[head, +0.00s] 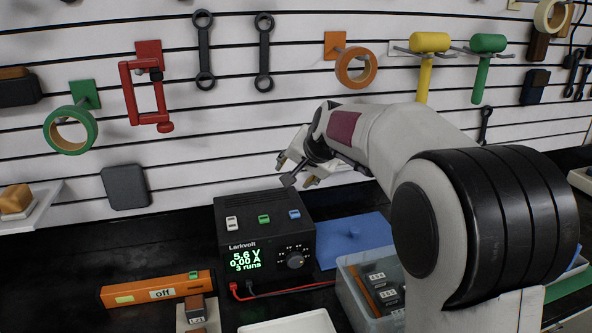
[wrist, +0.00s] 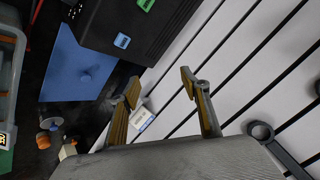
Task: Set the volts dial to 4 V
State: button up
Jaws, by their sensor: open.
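The black Larkvolt power supply (head: 231,222) stands on the dark bench in the head view. Its green display (head: 244,260) reads 5.6 V, 0.00 A and 3 runs. A dark round dial (head: 295,261) with marks around it sits on the front face, right of the display. White, green and blue pieces sit on its top. My gripper (head: 297,172) is open and empty, above the supply, in front of the slatted wall. In the wrist view the open fingers (wrist: 160,81) point at the wall, and the supply's top (wrist: 108,22) shows at upper left; the dial is not visible there.
A blue sheet (head: 362,232) with a small blue knob lies right of the supply. A clear bin (head: 352,296) with labelled blocks stands in front of it. Red and black leads (head: 285,291) cross the bench. An orange bar marked off (head: 150,291) lies at left. Tools hang behind.

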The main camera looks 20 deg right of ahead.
jog(key=shift+r, duration=0.3)
jog(key=n+g+h, duration=0.1)
jog(key=n+g, duration=0.2)
jog(key=n, duration=0.1)
send_over(296, 262)
jog(key=w, duration=0.3)
jog(key=f, duration=0.5)
jog(key=a+f, duration=0.1)
jog(key=f, duration=0.1)
jog(key=shift+s+f, duration=0.1)
jog(key=shift+f, duration=0.1)
jog(key=s+f+n+g+h, duration=0.1)
jog(key=s+f+n+h, duration=0.1)
jog(key=s+f+n, duration=0.2)
notch_tip(296, 262, down, 2)
jog(key=shift+s+a+f+g, duration=0.1)
jog(key=shift+s+a+g, duration=0.2)
jog(key=shift+s, duration=0.75)
jog(key=shift+x, duration=3.85)
